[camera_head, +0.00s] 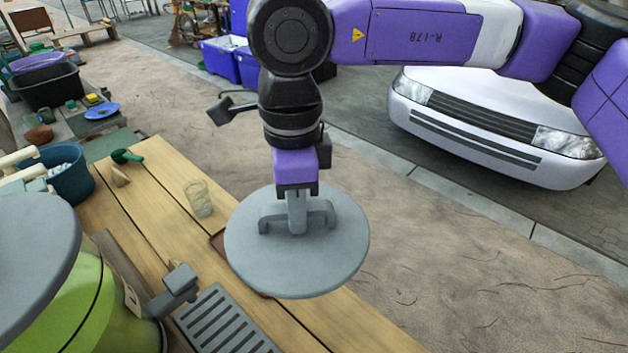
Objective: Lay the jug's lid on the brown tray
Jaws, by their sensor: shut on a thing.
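My gripper (297,200) points down and is shut on the handle of a round grey lid (270,265). The lid is held roughly level over the wooden table, partly past its right edge in the picture. The brown tray (217,242) is mostly hidden under the lid; only a bit of its left edge shows. I cannot tell how high the lid is above the tray. The green jug (60,315) with a grey top (35,245) and a grey tap (172,290) stands at the lower left, cut off by the picture edge.
A grey slotted drip tray (225,322) lies below the tap. A clear glass (199,198) stands left of the lid. A green scoop (125,156) and a blue bucket (66,174) are farther back. A white car (490,125) stands beyond open ground.

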